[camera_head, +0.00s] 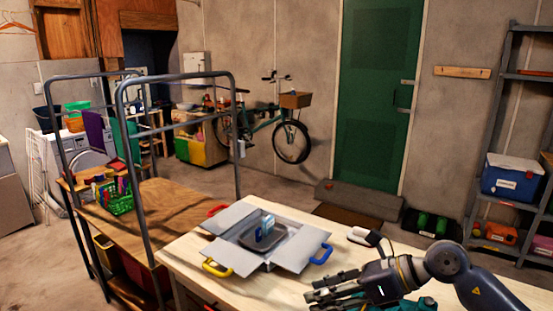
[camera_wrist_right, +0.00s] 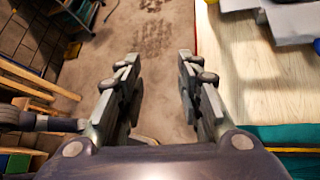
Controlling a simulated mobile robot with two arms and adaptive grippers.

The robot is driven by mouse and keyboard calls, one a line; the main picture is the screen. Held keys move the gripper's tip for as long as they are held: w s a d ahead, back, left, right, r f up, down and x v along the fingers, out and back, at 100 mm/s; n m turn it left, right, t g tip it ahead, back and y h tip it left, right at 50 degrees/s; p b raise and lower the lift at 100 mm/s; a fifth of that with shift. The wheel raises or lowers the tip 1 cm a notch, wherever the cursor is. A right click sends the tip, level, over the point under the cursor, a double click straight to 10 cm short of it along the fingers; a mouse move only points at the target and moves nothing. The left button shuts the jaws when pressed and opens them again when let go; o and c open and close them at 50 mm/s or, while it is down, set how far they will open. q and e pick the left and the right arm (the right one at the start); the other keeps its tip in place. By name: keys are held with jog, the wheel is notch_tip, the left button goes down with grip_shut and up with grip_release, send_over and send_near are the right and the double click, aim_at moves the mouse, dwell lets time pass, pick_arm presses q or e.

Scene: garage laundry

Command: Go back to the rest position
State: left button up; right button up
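My right gripper (camera_head: 314,288) reaches in from the right over the near part of the light wooden table (camera_head: 200,262). In the right wrist view its two fingers (camera_wrist_right: 158,65) are apart with nothing between them, only floor beyond. My left gripper is not in the head view. An open box (camera_head: 298,246) with spread flaps stands on the table, left of and beyond my right gripper. A dark tray with a small blue and white item (camera_head: 265,230) sits in it.
A teal thing (camera_head: 418,303) lies under my right arm. A small white and dark object (camera_head: 364,237) is near the table's far edge. A metal-framed cart (camera_head: 160,200) with a green basket (camera_head: 119,203) stands left. Shelves (camera_head: 492,130) stand right. Floor beyond the table is mostly clear.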

jog(key=a+r+m+t+y, duration=0.6)
jog(key=r+m+t+y, duration=0.15)
jog(key=r+m, duration=0.35)
jog(key=w+d+f+m+t+h, duration=0.1)
jog(key=d+f+m+t+h, duration=0.2)
jog(key=d+m+t+h, duration=0.55)
jog(key=w+d+f+m+t+h, duration=0.1)
jog(key=d+f+m+h, duration=0.4)
jog(key=m, duration=0.8)
jog(key=s+d+f+m+g+h, duration=0.3)
jog(key=d+f+m+h, duration=0.15)
jog(key=f+m, duration=0.2)
jog(key=s+d+f+m+g+h, duration=0.15)
jog(key=s+f+m+g, duration=0.25)
jog(key=s+f+g, duration=0.55)
jog(key=s+a+f+m+g+y, duration=0.1)
jog(key=s+a+f+m+g, duration=0.2)
jog(key=s+f, duration=1.15)
notch_tip(320, 180, down, 22)
jog(key=s+f+n+g, duration=0.1)
jog(key=s+g, duration=0.2)
jog(key=s+d+f, duration=0.3)
jog(key=s+f, duration=1.3)
jog(key=shift+s+d+f+g, duration=0.2)
jog(key=shift+s+f+g, duration=0.05)
jog(key=shift+s+g, duration=0.1)
